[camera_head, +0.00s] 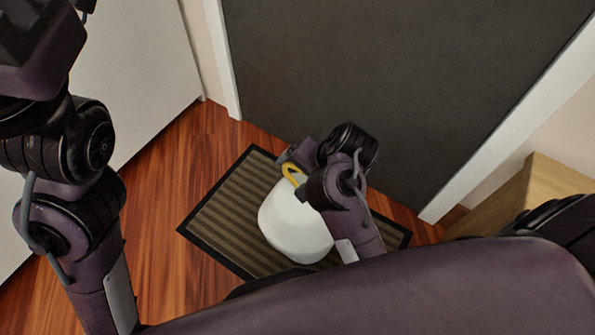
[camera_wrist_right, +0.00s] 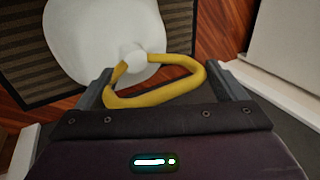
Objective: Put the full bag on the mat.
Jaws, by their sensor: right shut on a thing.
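The full bag (camera_head: 292,224) is white and rounded, with a yellow loop handle (camera_head: 291,174) at its top. It shows over the striped mat (camera_head: 221,212), which has a dark border and lies on the floor before a dark door. I cannot tell whether the bag's bottom touches the mat. My right gripper (camera_head: 290,161) is above the bag, shut on its handle. In the right wrist view the bag (camera_wrist_right: 92,40) hangs or stands beyond the fingers (camera_wrist_right: 160,88), with the yellow loop (camera_wrist_right: 150,98) between them. My left arm shows at the left, but its gripper does not.
The dark door (camera_head: 370,80) with white frame stands behind the mat. A white panel (camera_head: 150,70) is at the left. A light wooden piece of furniture (camera_head: 520,195) is at the right. Bare wood floor (camera_head: 165,180) lies left of the mat.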

